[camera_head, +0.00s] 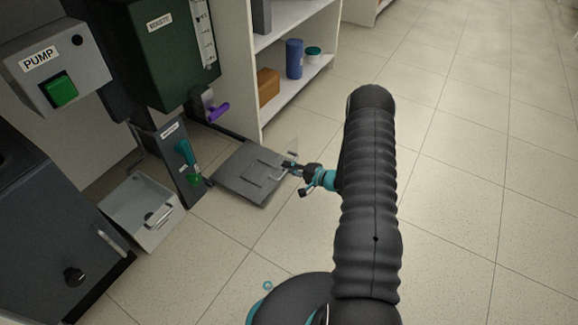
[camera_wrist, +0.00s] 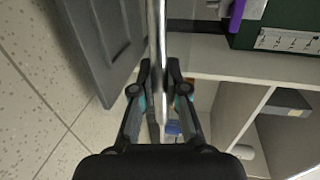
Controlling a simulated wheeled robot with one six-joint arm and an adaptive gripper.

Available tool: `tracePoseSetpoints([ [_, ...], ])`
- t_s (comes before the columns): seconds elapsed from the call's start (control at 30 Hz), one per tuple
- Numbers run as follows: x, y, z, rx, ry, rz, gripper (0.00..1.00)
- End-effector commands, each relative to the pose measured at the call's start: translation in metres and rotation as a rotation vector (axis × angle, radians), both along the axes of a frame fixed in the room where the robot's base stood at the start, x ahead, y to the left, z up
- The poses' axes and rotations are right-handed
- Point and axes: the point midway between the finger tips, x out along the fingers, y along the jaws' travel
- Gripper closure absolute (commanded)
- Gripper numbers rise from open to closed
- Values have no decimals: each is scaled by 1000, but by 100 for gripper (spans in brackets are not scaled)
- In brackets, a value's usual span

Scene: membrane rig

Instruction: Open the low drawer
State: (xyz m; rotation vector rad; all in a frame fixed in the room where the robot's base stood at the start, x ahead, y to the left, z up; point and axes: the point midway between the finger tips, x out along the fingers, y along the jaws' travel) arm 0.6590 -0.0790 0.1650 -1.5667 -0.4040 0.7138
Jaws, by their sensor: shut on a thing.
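A dark grey panel (camera_head: 240,175) with a raised square centre sits low by the floor, in front of the shelf unit; I take it for part of the low drawer. It also shows at the upper left of the wrist view (camera_wrist: 95,40). A shiny metal bar handle (camera_wrist: 158,30) runs upright through the middle of the wrist view, in front of the panel. My gripper (camera_wrist: 159,78) is shut on this bar, one finger on each side. In the head view my gripper (camera_head: 293,170) is at the panel's right edge, where its grip is too small to make out.
A post with a teal lever (camera_head: 184,152), a purple handle (camera_head: 219,112) and a green tank (camera_head: 165,60) stand behind. A white shelf unit (camera_head: 235,70) is close by; floor at right is clear.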

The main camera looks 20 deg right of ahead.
Motion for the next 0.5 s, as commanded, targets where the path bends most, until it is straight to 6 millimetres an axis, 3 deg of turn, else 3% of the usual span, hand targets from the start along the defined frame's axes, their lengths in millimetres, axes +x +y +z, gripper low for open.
tracePoseSetpoints([
  [0.17,0,-1,-1,-1,0,-2,100],
  [0.2,0,-1,-1,-1,0,-3,85],
  [0.3,0,-1,-1,-1,0,-3,61],
  [0.5,0,-1,0,-1,0,-2,61],
])
